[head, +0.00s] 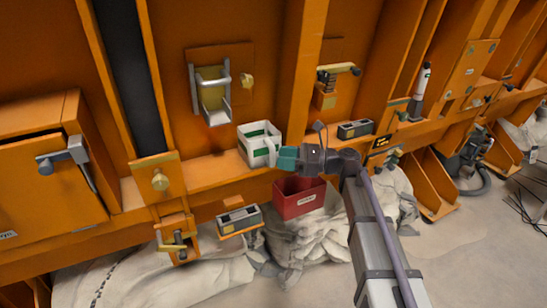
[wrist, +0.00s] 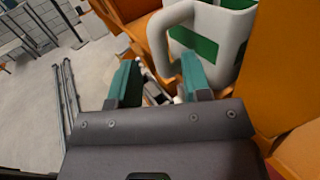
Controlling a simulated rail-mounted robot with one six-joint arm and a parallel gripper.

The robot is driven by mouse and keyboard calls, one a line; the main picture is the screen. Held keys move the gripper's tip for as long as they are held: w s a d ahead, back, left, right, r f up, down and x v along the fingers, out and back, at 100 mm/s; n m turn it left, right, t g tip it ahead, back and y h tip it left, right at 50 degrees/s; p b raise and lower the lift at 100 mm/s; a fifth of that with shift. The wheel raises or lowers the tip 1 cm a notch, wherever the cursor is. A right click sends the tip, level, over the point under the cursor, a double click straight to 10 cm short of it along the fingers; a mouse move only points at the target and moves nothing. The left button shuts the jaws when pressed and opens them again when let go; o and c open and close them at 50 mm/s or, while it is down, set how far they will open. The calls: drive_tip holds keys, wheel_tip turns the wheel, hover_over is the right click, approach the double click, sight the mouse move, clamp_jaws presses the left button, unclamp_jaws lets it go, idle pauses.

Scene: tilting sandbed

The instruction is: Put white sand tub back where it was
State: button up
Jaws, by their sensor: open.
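The white sand tub (head: 243,155) has green patches and sits upright on the orange ledge, left of centre in the head view. In the wrist view the tub (wrist: 234,55) is at upper right, with its white loop handle (wrist: 158,38) facing left. My gripper (head: 280,158) is at the tub's right side in the head view. In the wrist view its teal fingers (wrist: 158,78) are apart, with the handle's lower end showing just beyond the gap. I cannot tell whether a finger touches the tub. The tub's lower right side is hidden by the gripper in the head view.
A red bin (head: 298,203) hangs just below my gripper. A dark box device (head: 356,129) sits on the ledge to the right; a similar one (head: 240,219) is on a lower shelf. An orange upright (head: 300,80) stands behind. Open floor (head: 480,250) lies at right.

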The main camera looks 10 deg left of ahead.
drive_tip(key=d, duration=0.8)
drive_tip(key=s+d+f+n+h, duration=0.3)
drive_tip(key=s+f+n+h, duration=0.5)
drive_tip(key=s+f, duration=0.35)
drive_tip(key=s+d+f+n+h, duration=0.6)
drive_tip(key=s+d+n+h, duration=0.4)
drive_tip(key=d, duration=0.2)
wheel_tip(320, 180, up, 15)
drive_tip(key=p, duration=1.5)
drive_tip(key=shift+w+d+r, duration=0.2)
